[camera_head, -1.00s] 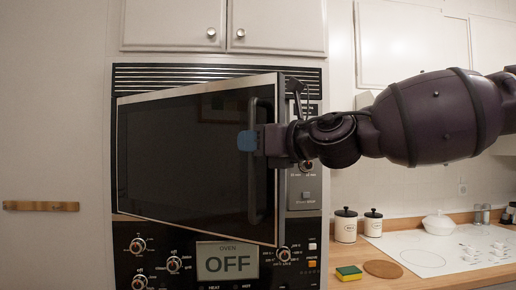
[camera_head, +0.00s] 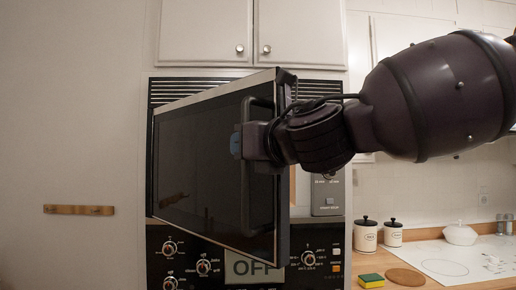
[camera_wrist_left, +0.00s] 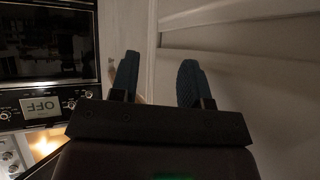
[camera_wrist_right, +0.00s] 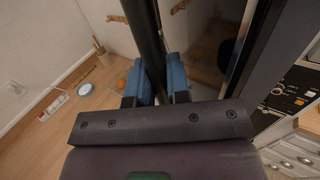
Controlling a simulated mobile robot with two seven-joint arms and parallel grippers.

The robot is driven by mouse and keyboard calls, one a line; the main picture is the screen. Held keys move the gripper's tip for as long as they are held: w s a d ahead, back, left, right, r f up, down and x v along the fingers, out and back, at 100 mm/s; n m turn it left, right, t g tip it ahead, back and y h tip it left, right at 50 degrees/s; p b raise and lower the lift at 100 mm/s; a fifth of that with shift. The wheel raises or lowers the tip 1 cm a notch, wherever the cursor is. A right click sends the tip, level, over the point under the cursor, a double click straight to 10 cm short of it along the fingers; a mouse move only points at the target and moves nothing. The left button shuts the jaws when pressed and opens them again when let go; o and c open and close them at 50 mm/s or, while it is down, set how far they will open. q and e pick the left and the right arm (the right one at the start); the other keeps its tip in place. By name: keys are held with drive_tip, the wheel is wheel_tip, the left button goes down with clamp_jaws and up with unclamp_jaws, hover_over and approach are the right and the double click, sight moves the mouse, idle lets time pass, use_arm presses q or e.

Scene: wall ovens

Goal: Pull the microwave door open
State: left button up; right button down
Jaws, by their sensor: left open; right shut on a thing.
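The microwave door (camera_head: 205,150) is a dark glass panel with a light frame, hinged at the left and standing partly open toward me. Its black vertical handle (camera_head: 261,205) is at the right edge. My right gripper (camera_head: 240,143) is at the handle's upper middle. In the right wrist view, the blue fingers of my right gripper (camera_wrist_right: 158,82) are shut on the dark handle bar (camera_wrist_right: 143,32), beside the open door edge. In the left wrist view, my left gripper (camera_wrist_left: 159,80) is open and empty, facing a pale panel; it is not in the head view.
The oven control panel (camera_head: 190,262) with knobs and an OFF display lies below the door. White cabinets (camera_head: 255,30) are above. A counter at the right holds canisters (camera_head: 367,235), a sponge (camera_head: 371,281) and a white cooktop (camera_head: 450,258).

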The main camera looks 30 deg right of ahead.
drive_tip(key=s+a+m+h+b, duration=0.1)
drive_tip(key=a+h, duration=0.1)
drive_tip(key=a, duration=0.5)
drive_tip(key=shift+s+a+m+h+b, duration=0.15)
drive_tip(key=shift+a+m+h+b, duration=0.05)
drive_tip(key=shift+m+h+b, duration=0.2)
drive_tip(key=shift+r, duration=0.1)
drive_tip(key=c, duration=1.1)
unclamp_jaws()
drive_tip(key=shift+s, duration=0.1)
